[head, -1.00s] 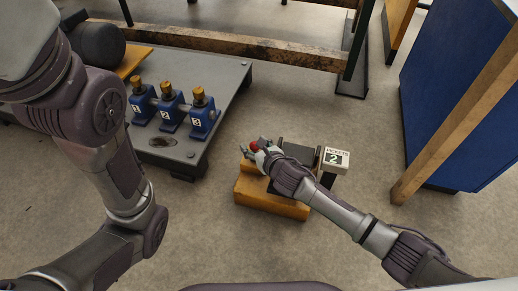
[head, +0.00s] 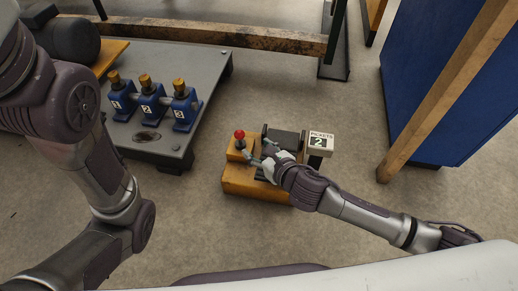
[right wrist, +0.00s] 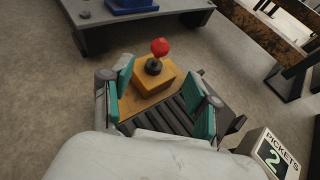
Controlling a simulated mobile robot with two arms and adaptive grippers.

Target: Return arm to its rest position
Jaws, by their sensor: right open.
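My right gripper (head: 262,152) is open and empty, just to the right of the red-knobbed lever (head: 239,135) on the yellow-orange box (head: 240,180). In the right wrist view the teal finger pads of the right gripper (right wrist: 164,98) stand apart, with the red knob (right wrist: 160,46) beyond them and touching neither. My left arm comes in from the left in the head view; its gripper is out of the picture.
A sign reading "PICKETS 2" (head: 319,140) stands at the box's right side. A grey platform (head: 208,75) with several blue numbered units (head: 152,105) lies to the left. A blue panel (head: 425,70) and wooden post (head: 440,100) stand at right. Floor in front is clear.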

